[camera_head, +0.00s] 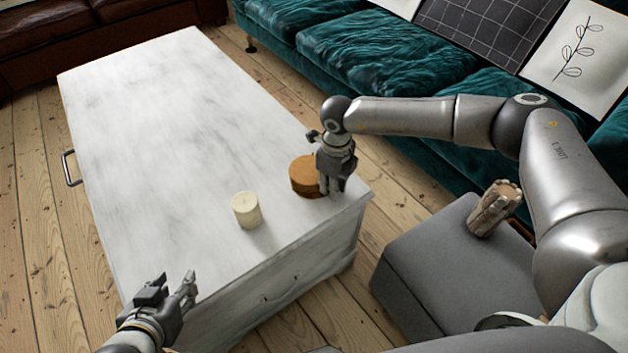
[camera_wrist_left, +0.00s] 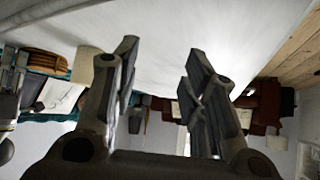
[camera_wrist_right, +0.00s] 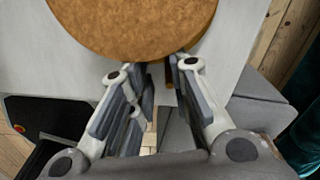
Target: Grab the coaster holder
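The coaster holder (camera_head: 304,177) is a round, brown, wood-like stack near the right end of the white table. In the right wrist view its round top (camera_wrist_right: 135,25) fills the upper middle, just beyond the fingertips. My right gripper (camera_head: 335,188) points down beside its right side, with the fingers apart and nothing between them; whether they touch it I cannot tell. The holder also shows at the left of the left wrist view (camera_wrist_left: 45,62). My left gripper (camera_head: 172,287) is open and empty by the table's near left edge.
A cream candle (camera_head: 246,210) stands on the white table (camera_head: 165,120), left of and nearer than the holder. The rest of the tabletop is clear. A grey ottoman (camera_head: 430,255) with a log-like object (camera_head: 494,208) is at right. A teal sofa (camera_head: 350,55) stands behind.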

